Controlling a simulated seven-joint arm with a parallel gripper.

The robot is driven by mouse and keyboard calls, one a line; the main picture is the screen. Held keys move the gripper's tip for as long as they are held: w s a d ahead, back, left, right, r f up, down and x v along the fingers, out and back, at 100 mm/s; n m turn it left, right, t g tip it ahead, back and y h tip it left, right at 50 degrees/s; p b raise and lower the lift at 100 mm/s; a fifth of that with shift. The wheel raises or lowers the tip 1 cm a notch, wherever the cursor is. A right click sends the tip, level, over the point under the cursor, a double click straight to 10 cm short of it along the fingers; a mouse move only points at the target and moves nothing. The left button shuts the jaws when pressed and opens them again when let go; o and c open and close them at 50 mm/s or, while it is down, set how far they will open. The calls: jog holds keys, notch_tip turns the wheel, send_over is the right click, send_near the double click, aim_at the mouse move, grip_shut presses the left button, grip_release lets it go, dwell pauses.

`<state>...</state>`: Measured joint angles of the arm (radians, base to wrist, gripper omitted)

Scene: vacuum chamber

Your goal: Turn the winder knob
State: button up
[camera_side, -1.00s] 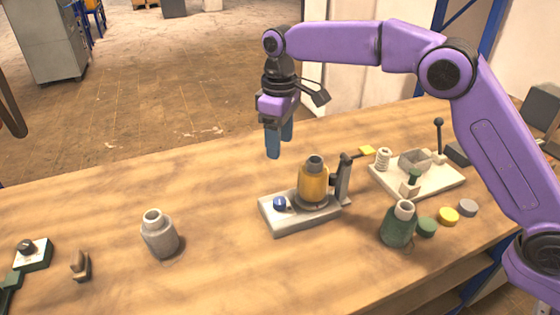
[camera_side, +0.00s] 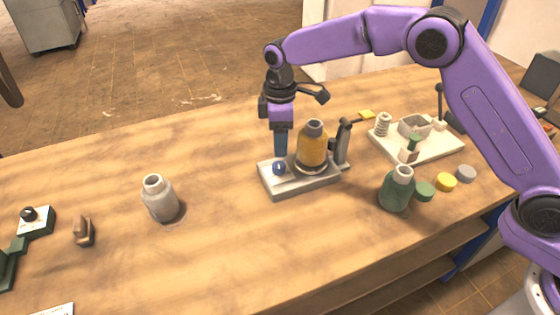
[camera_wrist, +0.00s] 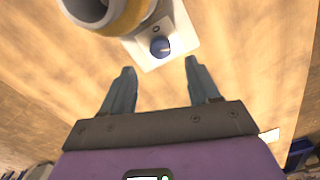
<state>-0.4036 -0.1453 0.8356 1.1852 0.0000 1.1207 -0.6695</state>
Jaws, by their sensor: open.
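The blue knob (camera_side: 279,168) sits at the left end of a pale grey base (camera_side: 310,185). It also shows in the wrist view (camera_wrist: 160,47), just beyond and between my fingertips. A yellow cylinder with a grey neck (camera_side: 312,150) stands upright on the same base, right of the knob. A dark upright post with an arm (camera_side: 343,142) is at the base's right end. My gripper (camera_side: 281,153) points down close above the knob. In the wrist view my gripper (camera_wrist: 159,66) has its two blue fingers apart with nothing between them.
A grey bottle (camera_side: 160,198) stands to the left and a green bottle (camera_side: 397,190) to the right. A white fixture plate (camera_side: 430,150) and several coloured discs lie at the right. The table between the grey bottle and the base is clear.

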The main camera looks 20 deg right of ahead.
aim_at(280, 164)
notch_tip(280, 164, down, 8)
jog(key=shift+f, duration=0.1)
dwell(0.4)
jog(key=c, duration=1)
